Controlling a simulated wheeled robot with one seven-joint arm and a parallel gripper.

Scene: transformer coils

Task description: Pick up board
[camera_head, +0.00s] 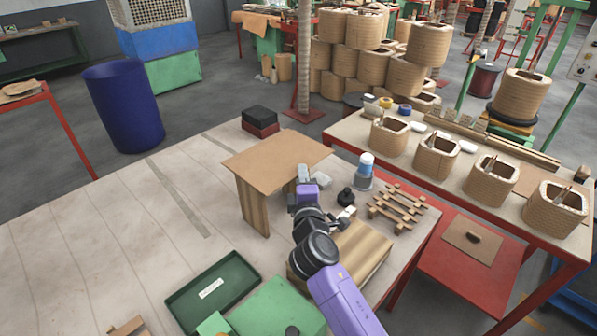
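A flat brown board (275,158) lies level, raised above the workbench on an upright wooden support (253,207). My gripper (303,172) is at the near right part of the board and overlaps it in the picture. The fingers are small and partly hidden by my own wrist, so I cannot tell whether they are open, shut, or touching the board. A second, smaller brown board (473,240) with a dark slot lies on the red lower shelf at the right.
The pale workbench (90,235) is clear at left. A wooden block (362,250), a wooden lattice (397,208), a blue-capped bottle (366,166) and a dark knob-like item (346,197) crowd the right. A green tray (213,290) is in front. Black and red boxes (260,121) stand behind.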

